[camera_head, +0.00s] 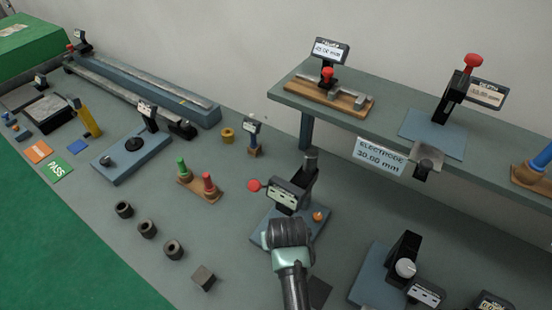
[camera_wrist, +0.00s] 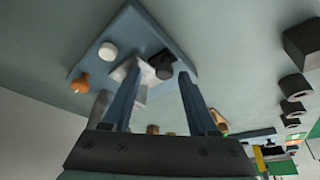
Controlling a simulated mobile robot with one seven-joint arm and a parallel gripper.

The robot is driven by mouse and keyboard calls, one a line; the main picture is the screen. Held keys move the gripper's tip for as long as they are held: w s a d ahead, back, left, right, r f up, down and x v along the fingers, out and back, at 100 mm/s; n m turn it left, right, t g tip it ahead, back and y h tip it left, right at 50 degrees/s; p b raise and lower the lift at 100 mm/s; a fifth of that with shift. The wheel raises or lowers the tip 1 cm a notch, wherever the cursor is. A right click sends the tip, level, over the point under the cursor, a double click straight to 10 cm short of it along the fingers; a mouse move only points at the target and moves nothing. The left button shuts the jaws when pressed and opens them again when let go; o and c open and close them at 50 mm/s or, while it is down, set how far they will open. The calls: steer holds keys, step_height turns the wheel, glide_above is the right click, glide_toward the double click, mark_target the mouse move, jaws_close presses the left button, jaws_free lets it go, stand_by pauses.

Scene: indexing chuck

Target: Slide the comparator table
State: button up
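My gripper (camera_head: 288,232) is in front of a device with a blue base (camera_head: 258,228), a dark upright column (camera_head: 308,180) and a tilted display (camera_head: 285,194). A red knob (camera_head: 254,185) shows at its left and an orange knob (camera_head: 318,216) at its right. I cannot tell for sure which device is the comparator table. In the wrist view the two fingers (camera_wrist: 160,76) are apart. The blue base (camera_wrist: 150,22) lies beyond them, with a white round part (camera_wrist: 108,50), an orange knob (camera_wrist: 80,83) and a pale block (camera_wrist: 124,72) by the left fingertip. Contact is unclear.
Dark hollow cylinders (camera_head: 147,228) and a dark block (camera_head: 203,278) lie left of my gripper. A device with a dial (camera_head: 405,268) stands at the right. A raised shelf (camera_head: 420,142) holds gauges behind. A red-and-green pin stand (camera_head: 198,186) is farther left.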

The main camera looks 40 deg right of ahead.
steer(key=shift+a, duration=0.15)
steer(key=v, duration=1.3)
steer(key=shift+b, duration=0.45)
steer(key=shift+w+r, duration=0.1)
